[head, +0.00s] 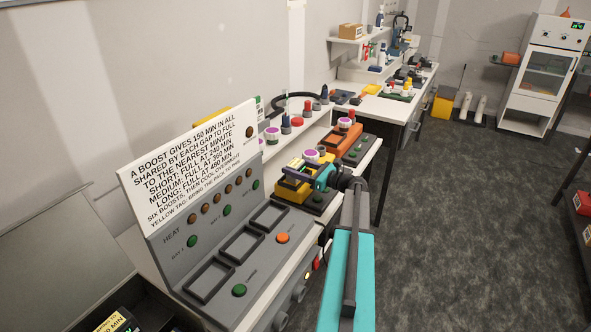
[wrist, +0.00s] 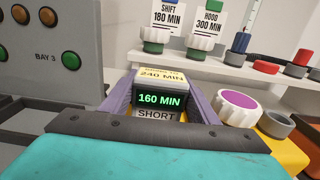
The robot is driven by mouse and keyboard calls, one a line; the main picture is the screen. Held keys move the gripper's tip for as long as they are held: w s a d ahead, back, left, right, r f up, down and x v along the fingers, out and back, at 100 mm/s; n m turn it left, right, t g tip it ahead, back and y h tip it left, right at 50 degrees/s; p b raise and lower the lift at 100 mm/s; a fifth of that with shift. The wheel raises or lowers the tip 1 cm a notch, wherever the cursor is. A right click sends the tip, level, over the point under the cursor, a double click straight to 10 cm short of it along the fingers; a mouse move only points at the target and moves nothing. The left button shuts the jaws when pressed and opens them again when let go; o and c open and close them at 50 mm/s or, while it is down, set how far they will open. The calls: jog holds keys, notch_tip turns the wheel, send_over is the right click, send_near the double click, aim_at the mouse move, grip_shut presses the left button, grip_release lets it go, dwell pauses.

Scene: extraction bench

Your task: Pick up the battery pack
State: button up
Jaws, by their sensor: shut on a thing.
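The battery pack (wrist: 160,99) is dark and boxy, with a yellow tag on top reading 240 MIN. Its green display reads 160 MIN, and a label below reads SHORT. My gripper (wrist: 158,84) has its purple fingers shut on the pack's two sides. In the head view my gripper (head: 296,170) is over a yellow unit (head: 288,192) on the bench, with the pack (head: 295,162) between its fingers. Whether the pack's underside touches that unit is hidden.
A grey heat panel (head: 222,221) with three square bays and a white instruction sign (head: 190,155) stands at left. An orange unit (head: 352,150) sits beyond the gripper. Grey floor (head: 450,220) is clear at right.

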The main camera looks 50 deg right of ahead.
aim_at(297, 164)
jog(key=shift+r+b, duration=0.5)
jog(key=shift+r, duration=0.45)
jog(key=shift+s+r+b, duration=0.45)
jog(key=shift+s+r, duration=0.05)
jog(key=shift+r, duration=0.1)
jog(key=a+r+b+v, duration=0.1)
jog(key=b+v, duration=0.2)
jog(key=v, duration=1.2)
jog(key=shift+s+a+r+b, duration=0.2)
jog(key=shift+a+r+b, duration=0.05)
jog(key=shift+a+b, duration=0.15)
